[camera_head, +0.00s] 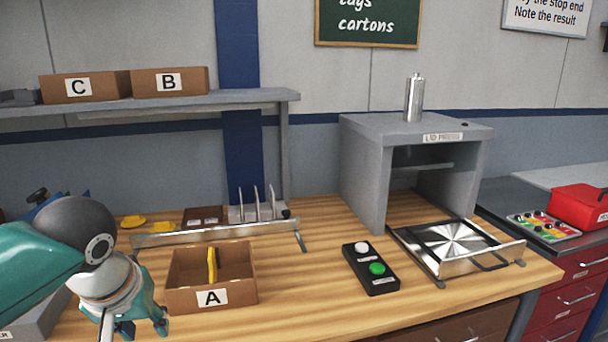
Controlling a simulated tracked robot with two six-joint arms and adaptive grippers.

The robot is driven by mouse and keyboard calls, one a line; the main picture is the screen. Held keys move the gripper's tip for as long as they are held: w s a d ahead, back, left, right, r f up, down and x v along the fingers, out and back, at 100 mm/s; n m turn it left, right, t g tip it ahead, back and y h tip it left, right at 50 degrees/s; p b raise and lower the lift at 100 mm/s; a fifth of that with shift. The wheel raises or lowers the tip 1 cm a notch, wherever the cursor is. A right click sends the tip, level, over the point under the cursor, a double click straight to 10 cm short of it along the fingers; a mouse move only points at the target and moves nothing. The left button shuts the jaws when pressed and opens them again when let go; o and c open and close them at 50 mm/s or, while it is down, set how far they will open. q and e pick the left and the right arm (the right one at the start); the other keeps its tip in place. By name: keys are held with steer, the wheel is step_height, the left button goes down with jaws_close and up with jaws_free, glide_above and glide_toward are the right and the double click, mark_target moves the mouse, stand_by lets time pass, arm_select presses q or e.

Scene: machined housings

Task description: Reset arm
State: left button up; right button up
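My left arm comes in from the left, its gripper (138,326) low in the picture near the table's front left. The gripper is just left of the open carton marked A (212,299) and apart from anything I can make out. It is seen from behind and partly cut by the lower edge, so its finger gap is unclear. My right gripper is out of view.
A lid press (360,170) stands at the right, with a metal tray (438,270) before it. A black button box (369,272) sits left of the tray. A low metal rail (210,235) runs behind carton A. Cartons C (55,88) and B (145,82) stand on a shelf.

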arm_select(q)
steer(key=s+f+g+p, duration=0.35)
steer(key=f+g, duration=0.25)
steer(key=f, duration=1.6)
steer(key=s+d+f+g+h+p, duration=0.1)
steer(key=s+d+f+h, duration=0.2)
steer(key=s+d+f, duration=0.5)
steer(key=s+d+f+h, duration=0.2)
steer(key=s+d+f, duration=0.2)
steer(key=s+f, duration=0.7)
steer(key=w+a+f+t, duration=0.1)
steer(key=w+f+t, duration=0.1)
steer(key=w, duration=0.5)
steer(key=shift+f+m+t, duration=0.2)
steer(key=shift+m+t, duration=0.2)
steer(key=shift+t, duration=0.3)
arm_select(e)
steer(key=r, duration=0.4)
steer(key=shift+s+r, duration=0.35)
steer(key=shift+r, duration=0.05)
